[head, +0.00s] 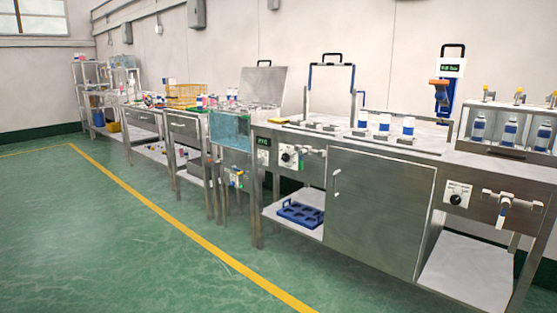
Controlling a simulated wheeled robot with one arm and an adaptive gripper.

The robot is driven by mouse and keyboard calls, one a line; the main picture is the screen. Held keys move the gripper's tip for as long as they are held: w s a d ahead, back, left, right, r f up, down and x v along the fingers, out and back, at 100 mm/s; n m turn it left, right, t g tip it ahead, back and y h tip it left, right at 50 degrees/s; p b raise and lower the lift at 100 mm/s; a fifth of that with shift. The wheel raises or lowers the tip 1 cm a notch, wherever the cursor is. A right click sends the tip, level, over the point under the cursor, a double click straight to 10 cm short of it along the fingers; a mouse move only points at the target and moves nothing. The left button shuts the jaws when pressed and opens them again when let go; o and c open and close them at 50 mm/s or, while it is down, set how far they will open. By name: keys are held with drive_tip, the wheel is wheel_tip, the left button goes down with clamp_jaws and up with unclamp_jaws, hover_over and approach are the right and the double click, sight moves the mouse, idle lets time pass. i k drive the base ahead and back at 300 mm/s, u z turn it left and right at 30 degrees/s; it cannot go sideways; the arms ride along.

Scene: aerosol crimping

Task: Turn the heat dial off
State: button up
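Two dials show on the front of the steel bench in the head view. One round dial (288,157) is on a white plate left of the big cabinet door, below and right of a small green-lit display. Another dark dial (456,199) is on a white plate at the right, beside a valve lever. The labels are too small to read, so I cannot tell which is the heat dial or how either is set. My gripper is not in view.
A steel door (380,210) fills the bench front between the dials. A lever valve (507,203) sticks out at the right. A blue rack (300,212) lies on the lower shelf. Several cans stand on top. The green floor (130,250) in front is clear, with a yellow line.

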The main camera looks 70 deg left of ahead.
sight(285, 158)
drive_tip(key=u, duration=0.6)
drive_tip(key=i, duration=1.55)
drive_tip(key=u, duration=1.5)
drive_tip(key=i, duration=1.05)
drive_tip(key=u, duration=2.2)
drive_tip(key=i, duration=1.1)
drive_tip(key=u, duration=0.65)
